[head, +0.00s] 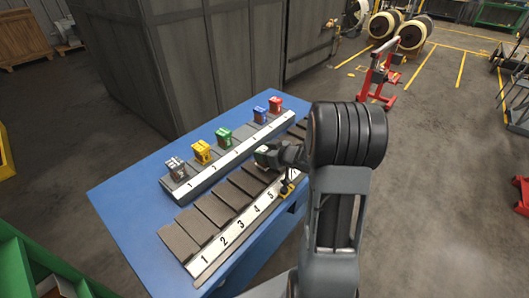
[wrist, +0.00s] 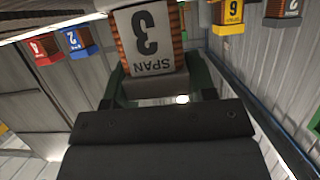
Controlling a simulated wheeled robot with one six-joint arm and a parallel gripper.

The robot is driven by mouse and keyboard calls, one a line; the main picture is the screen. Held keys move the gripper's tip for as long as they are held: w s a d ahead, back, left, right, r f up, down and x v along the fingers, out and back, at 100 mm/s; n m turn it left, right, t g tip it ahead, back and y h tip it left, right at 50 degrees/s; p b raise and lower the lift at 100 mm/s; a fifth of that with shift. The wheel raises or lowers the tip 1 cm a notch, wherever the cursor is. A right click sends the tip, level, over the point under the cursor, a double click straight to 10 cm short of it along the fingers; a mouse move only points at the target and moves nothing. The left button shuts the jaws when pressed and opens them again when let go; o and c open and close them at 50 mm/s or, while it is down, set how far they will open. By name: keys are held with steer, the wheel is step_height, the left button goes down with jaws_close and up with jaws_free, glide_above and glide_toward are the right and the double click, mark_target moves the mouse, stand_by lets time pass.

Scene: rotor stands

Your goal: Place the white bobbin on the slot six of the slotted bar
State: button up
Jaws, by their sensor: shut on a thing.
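My gripper (head: 268,157) is shut on the white bobbin (wrist: 150,40). In the wrist view it has a pale face marked "3 SPAN" and copper-coloured windings at its sides. In the head view it is small and partly covered by the gripper. The gripper is over the far right part of the slotted bar (head: 232,236), the nearer bar, which has dark slot plates and a white numbered strip. Numbers 1 to 5 can be read. A small yellow-and-black thing (head: 287,189) is beyond the 5, and slot six is hard to make out there behind my arm.
A second bar (head: 207,172) behind holds a grey-white bobbin (head: 177,168), yellow one (head: 201,151), green one (head: 224,137), blue one (head: 260,114) and red one (head: 275,105), with a gap between green and blue. The blue table (head: 128,192) is clear at left.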

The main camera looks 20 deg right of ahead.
steer(key=shift+s+a+f, duration=0.1)
steer(key=shift+s+f, duration=0.1)
steer(key=shift+f, duration=0.35)
steer(key=o, duration=1.1)
steer(key=shift+s+f, duration=0.1)
steer(key=shift+f, duration=0.1)
steer(key=shift+c, duration=0.2)
steer(key=shift+r, duration=0.3)
steer(key=w+r+v, duration=0.1)
steer(key=v, duration=1)
step_height(320, 180, up, 8)
steer(key=m+h, duration=0.4)
steer(key=h, duration=0.5)
steer(key=s+a+f+m+g+y, duration=0.1)
steer(key=s+a+f+g+y, duration=0.1)
steer(key=s+a+g, duration=0.6)
steer(key=s+a+y+p, duration=0.1)
steer(key=s+a, duration=0.4)
steer(key=a, duration=0.1)
steer(key=shift+a, duration=0.35)
